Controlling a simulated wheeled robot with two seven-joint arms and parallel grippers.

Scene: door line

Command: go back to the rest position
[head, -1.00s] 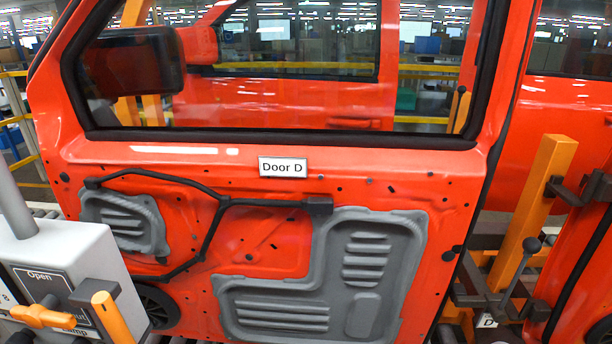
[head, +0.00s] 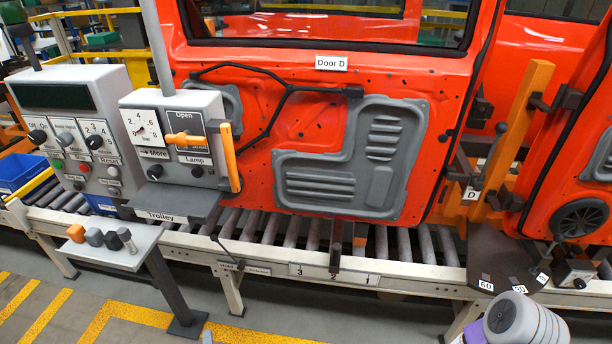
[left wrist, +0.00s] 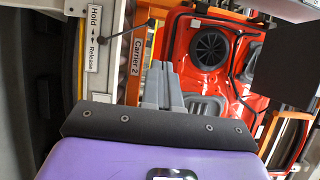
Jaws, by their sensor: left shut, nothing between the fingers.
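My left gripper (left wrist: 165,88) shows in the left wrist view, with its two grey fingers together and nothing between them. Behind the fingers are the black mount and my purple wrist. The fingers point towards an orange post marked Carrier 2 (left wrist: 136,55) and a red door panel with a round black speaker (left wrist: 209,52). I cannot tell the distance, but no contact shows. I cannot make out either gripper's fingers in the head view. My right gripper does not show.
In the head view, red Door D (head: 380,145) stands behind a roller conveyor (head: 300,235). Two grey control boxes (head: 62,88) and (head: 185,104) stand at the left. A small shelf (head: 128,236) juts out in front. An orange post (head: 520,135) stands right. Floor at lower left is clear.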

